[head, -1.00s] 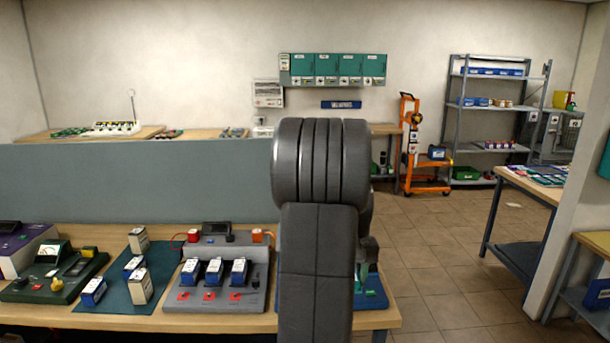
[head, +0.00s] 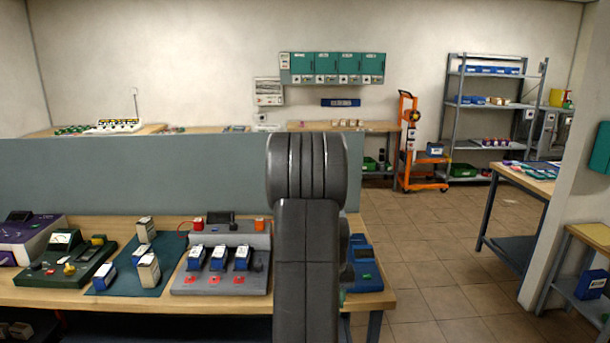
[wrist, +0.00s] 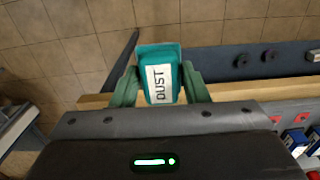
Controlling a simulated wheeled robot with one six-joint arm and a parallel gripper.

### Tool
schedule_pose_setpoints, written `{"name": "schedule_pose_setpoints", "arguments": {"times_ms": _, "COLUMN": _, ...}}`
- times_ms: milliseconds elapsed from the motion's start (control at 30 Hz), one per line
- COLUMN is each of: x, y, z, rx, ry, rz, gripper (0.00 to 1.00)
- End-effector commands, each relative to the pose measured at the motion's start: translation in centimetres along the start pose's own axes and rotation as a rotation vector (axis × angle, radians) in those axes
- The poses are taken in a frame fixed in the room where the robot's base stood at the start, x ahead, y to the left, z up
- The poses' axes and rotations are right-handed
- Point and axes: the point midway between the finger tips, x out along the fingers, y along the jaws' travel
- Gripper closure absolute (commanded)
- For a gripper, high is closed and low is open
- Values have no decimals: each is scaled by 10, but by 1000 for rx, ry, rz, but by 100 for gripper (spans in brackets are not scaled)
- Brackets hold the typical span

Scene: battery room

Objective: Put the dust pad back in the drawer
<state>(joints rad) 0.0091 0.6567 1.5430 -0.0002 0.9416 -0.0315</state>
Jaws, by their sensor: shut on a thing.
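The dust pad is a teal block with a white label reading DUST (wrist: 160,55). It shows in the wrist view, between the two green fingers of my gripper (wrist: 161,82). My gripper is shut on it and holds it above or just past the wooden edge of the bench; the exact height is hard to tell. In the head view my arm hides my gripper and the pad. I cannot make out the drawer in either view.
The wooden bench (head: 130,295) carries a grey charger dock (head: 215,284), a green tester (head: 65,262), a mat (head: 115,280) with batteries and a blue device (head: 366,265). A grey divider (head: 150,175) stands behind. Tiled floor (head: 430,240) is open to the right.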

Motion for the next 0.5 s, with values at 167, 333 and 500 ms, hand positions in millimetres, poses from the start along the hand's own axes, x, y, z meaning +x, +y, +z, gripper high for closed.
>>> {"name": "schedule_pose_setpoints", "arguments": {"times_ms": 167, "x": 64, "y": -31, "z": 2, "rx": 4, "ry": -9, "rz": 0, "gripper": 80}}
{"name": "schedule_pose_setpoints", "arguments": {"times_ms": 333, "x": 116, "y": -58, "z": 9, "rx": 14, "ry": -7, "rz": 1, "gripper": 80}}
{"name": "schedule_pose_setpoints", "arguments": {"times_ms": 500, "x": 137, "y": -69, "z": 13, "rx": 21, "ry": -2, "rz": 0, "gripper": 80}}
